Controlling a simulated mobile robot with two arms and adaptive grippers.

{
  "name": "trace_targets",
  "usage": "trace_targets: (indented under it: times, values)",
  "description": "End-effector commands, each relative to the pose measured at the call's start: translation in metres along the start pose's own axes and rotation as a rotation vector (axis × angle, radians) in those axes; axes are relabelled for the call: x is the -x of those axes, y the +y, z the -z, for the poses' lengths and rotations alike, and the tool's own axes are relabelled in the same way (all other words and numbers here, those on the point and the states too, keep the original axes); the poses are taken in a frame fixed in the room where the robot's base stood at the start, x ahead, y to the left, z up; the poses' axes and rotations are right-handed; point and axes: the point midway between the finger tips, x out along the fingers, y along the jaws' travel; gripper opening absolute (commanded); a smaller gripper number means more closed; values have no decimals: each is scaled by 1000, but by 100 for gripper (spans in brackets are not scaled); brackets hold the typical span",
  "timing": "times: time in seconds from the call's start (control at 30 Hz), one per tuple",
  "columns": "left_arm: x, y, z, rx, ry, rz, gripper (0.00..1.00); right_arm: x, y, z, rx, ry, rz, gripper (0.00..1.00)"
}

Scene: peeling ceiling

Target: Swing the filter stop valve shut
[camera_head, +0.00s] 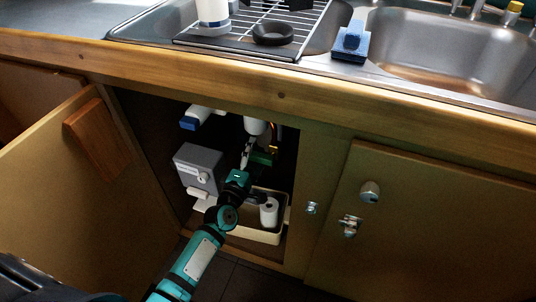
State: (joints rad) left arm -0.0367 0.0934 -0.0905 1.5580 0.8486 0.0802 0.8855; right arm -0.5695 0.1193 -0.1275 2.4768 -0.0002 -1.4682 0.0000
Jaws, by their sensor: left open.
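Inside the open cabinet under the sink, a white cylinder (255,126), which looks like the filter, hangs near the top. A small green part (264,158) shows just below it, with brass-coloured fittings (273,146) to its right. I cannot tell for sure which part is the stop valve or how its handle is turned. My left gripper (246,153) is open inside the cabinet, just below the white cylinder and left of the green part. Whether it touches either is too small to tell. My right gripper is not in view.
A white pipe with a blue end (188,124) and a grey box (198,168) are at the cabinet's left. A cream bin (278,238) with a white roll (269,212) stands below. The open door (85,180) is at left; a closed door (430,225) is at right.

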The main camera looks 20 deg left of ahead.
Motion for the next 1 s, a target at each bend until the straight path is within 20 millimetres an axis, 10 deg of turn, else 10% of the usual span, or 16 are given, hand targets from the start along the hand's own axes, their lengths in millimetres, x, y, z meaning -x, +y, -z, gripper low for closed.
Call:
trace_targets:
  times: [0.53,1.0]
  values:
    - [72,0,0,-1,0,2,88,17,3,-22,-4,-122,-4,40]
    - [80,0,0,0,0,0,88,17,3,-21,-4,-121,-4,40]
